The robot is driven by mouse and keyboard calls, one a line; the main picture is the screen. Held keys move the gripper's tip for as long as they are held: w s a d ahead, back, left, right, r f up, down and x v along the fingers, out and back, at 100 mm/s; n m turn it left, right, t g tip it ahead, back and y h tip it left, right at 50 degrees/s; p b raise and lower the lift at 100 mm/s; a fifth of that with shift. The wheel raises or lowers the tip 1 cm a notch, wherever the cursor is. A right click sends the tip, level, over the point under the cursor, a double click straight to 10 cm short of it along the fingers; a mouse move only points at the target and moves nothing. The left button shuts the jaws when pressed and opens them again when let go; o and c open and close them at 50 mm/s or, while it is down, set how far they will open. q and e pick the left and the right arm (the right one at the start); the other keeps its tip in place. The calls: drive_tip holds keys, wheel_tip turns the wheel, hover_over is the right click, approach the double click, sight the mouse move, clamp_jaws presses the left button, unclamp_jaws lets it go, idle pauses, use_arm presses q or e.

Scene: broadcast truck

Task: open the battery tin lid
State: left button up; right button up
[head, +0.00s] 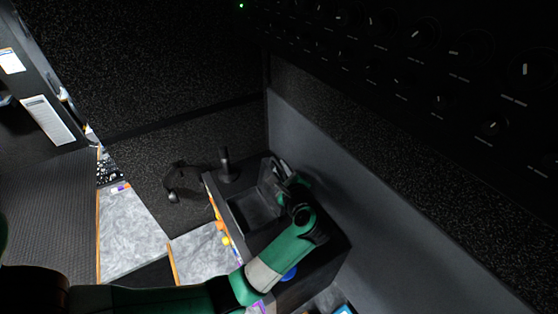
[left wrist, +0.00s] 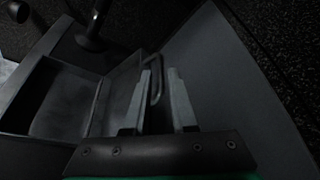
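The battery tin (head: 252,211) looks like a dark open-topped box on the dark cabinet, and its empty-looking inside shows. Its lid (head: 267,187) appears tilted up along the right side; in the left wrist view the lid (left wrist: 118,88) is a dark slanted panel. A thin looped handle (left wrist: 157,72) shows at its edge. My left gripper (head: 284,176) is at the lid's right side. In the left wrist view its two pale fingers (left wrist: 160,78) stand apart, with the loop in or just behind the gap. Contact cannot be told. My right gripper is not in view.
A dark upright post (head: 226,166) stands behind the tin. A grey wall panel (head: 330,170) rises close on the right. Small orange and yellow items (head: 222,230) lie along the left edge. Grey marbled surfaces (head: 130,232) are lower left.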

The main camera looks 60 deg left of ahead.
sight(280, 165)
use_arm(q)
drive_tip(key=x, duration=0.3)
drive_tip(key=shift+a+f, duration=0.1)
drive_tip(key=shift+a, duration=0.15)
clamp_jaws()
idle(1.2)
